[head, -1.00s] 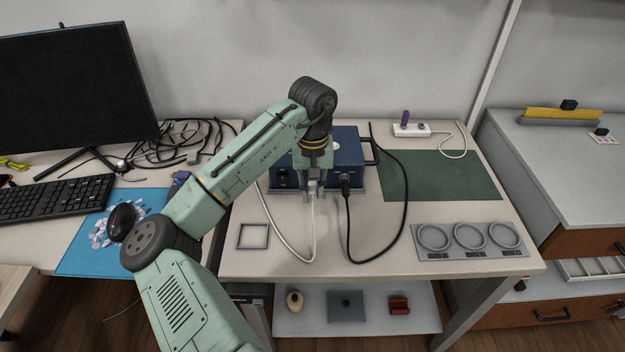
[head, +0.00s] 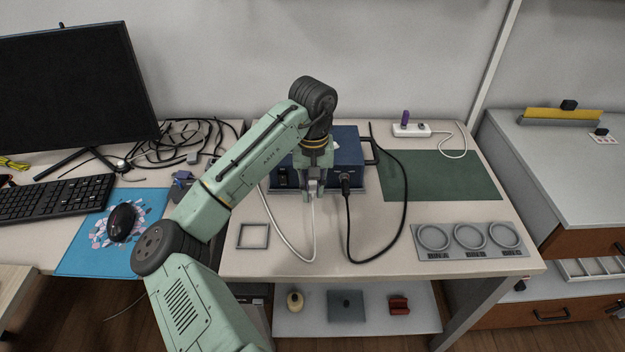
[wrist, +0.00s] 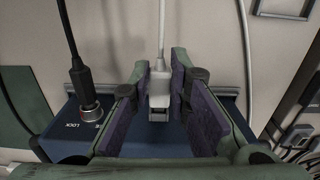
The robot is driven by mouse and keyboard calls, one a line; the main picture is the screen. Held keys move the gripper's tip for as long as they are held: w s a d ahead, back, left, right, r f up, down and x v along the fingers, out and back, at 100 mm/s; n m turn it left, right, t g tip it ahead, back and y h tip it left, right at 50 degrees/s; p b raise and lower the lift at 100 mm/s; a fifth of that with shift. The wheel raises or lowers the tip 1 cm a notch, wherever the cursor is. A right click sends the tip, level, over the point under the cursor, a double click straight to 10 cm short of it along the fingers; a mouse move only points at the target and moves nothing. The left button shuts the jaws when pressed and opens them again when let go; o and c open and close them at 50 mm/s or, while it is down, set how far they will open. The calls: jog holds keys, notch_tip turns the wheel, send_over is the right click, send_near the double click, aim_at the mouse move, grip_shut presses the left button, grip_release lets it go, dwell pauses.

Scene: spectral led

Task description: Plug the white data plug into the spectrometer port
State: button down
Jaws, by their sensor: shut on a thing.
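The white data plug (wrist: 159,92) with its white cable sits between the fingers of my gripper (wrist: 162,75) in the wrist view. The gripper is shut on it, and its metal end points toward the blue spectrometer (wrist: 72,131). In the head view my gripper (head: 314,194) is at the front face of the spectrometer (head: 347,155), left of the black connector. The white cable (head: 296,253) loops down over the table from the gripper. The spectrometer port is hidden, so I cannot tell whether the plug touches or enters it.
A black cable with its connector (head: 346,183) is fixed in the spectrometer's front, close right of my gripper. A square frame (head: 253,247) lies at front left and a grey tray with rings (head: 420,254) at front right. A green mat (head: 440,178) lies to the right.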

jog(key=shift+w, duration=0.1)
jog(key=c, duration=1.4)
grip_release()
jog(key=shift+c, duration=0.2)
notch_tip(320, 180, up, 12)
